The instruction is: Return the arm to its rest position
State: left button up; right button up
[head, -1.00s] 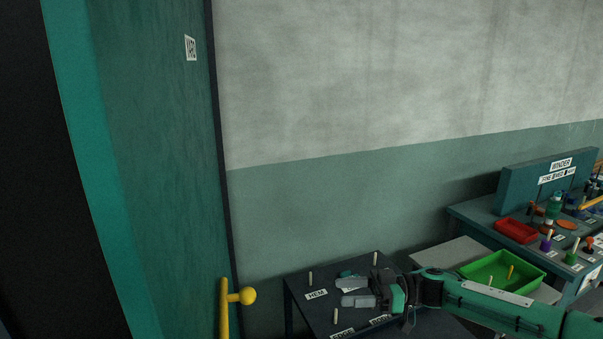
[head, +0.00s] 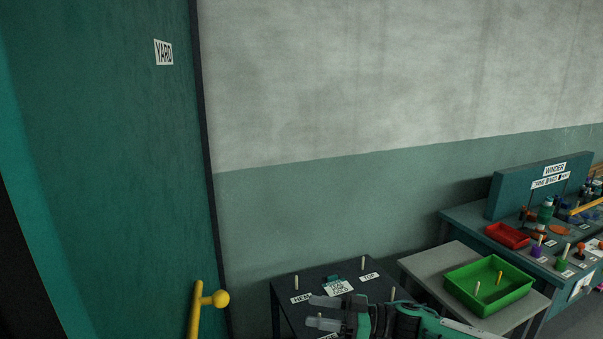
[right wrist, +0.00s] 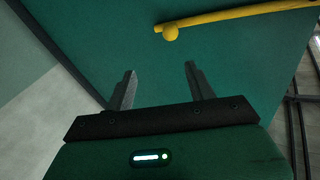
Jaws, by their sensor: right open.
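My right gripper (head: 322,312) is open and empty at the bottom of the head view, with its arm coming in from the lower right. Its fingers point left, in front of the dark table (head: 287,312). In the right wrist view the two fingers (right wrist: 160,75) are spread apart, with nothing between them. They face a green panel (right wrist: 235,65) with a yellow bar handle and knob (right wrist: 171,32), apart from the fingers in the picture. My left gripper is not in view.
A tall green door (head: 110,150) marked YARD, with a yellow handle (head: 195,312), stands at the left. Upright pegs and labels are on the dark table. To the right are a green tray (head: 460,300), a red tray (head: 507,235) and a winder bench (head: 475,222).

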jog(key=s+a+f+m+t+h, duration=0.55)
jog(key=m+t, duration=0.25)
jog(key=t, duration=0.2)
jog(key=s+d+f+m+g+h, duration=0.35)
jog(key=s+d+f+h, duration=0.65)
jog(key=s+d, duration=0.35)
jog(key=s+d+f+m+g+h, duration=0.1)
jog(key=s+d+f+g+h, duration=0.15)
jog(key=s+d, duration=0.4)
jog(key=s+d+f+g+h, duration=0.1)
jog(key=s+d+g, duration=0.25)
jog(key=s, duration=0.65)
notch_tip(320, 180, down, 30)
jog(key=s+d+f+g, duration=0.1)
jog(key=s+d+f, duration=0.1)
jog(key=s+f, duration=0.7)
jog(key=s+d+f+g, duration=0.1)
jog(key=s+d+f, duration=0.1)
jog(key=s+f, duration=0.8)
notch_tip(320, 180, down, 2)
jog(key=shift+s, duration=0.2)
